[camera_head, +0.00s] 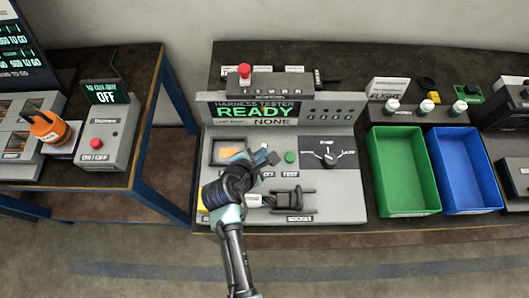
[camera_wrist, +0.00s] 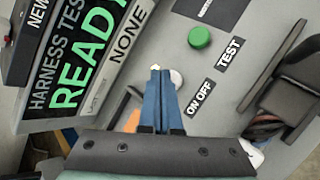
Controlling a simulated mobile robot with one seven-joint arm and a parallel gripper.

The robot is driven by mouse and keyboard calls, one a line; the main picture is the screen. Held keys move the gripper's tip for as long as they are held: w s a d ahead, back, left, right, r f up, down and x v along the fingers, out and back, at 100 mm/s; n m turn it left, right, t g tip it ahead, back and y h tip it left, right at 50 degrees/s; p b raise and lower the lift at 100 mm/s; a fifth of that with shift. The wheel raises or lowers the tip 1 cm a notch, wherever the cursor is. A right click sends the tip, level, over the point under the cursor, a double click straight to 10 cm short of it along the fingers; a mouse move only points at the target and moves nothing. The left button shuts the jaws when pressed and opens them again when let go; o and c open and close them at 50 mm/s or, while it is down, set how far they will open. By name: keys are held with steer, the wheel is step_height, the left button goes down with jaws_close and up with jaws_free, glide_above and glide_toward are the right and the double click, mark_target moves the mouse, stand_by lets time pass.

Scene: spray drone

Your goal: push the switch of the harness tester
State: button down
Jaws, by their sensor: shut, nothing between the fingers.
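The harness tester (camera_head: 340,130) is a grey sloped console on the right table. Its display (camera_head: 255,110) reads READY and NONE and also shows in the wrist view (camera_wrist: 90,50). A round, pale switch (camera_wrist: 178,78) sits by the ON OFF label (camera_wrist: 199,98), partly hidden by my fingers. My gripper (camera_wrist: 157,72) is shut and empty, its blue fingers together with their tips beside the switch. Whether they touch it I cannot tell. In the head view my gripper (camera_head: 258,154) is over the panel, left of the green TEST button (camera_head: 290,157), also in the wrist view (camera_wrist: 199,37).
A dark connector (camera_head: 290,198) lies at the console's front. A rotary dial (camera_head: 327,153) is to the right. A red button (camera_head: 244,70) stands behind the display. Green (camera_head: 403,178) and blue (camera_head: 465,175) bins stand right. A grey on/off box (camera_head: 104,140) is on the left table.

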steer(key=shift+r, duration=0.15)
step_height(320, 180, up, 6)
steer(key=p, duration=0.6)
steer(key=shift+p, duration=0.4)
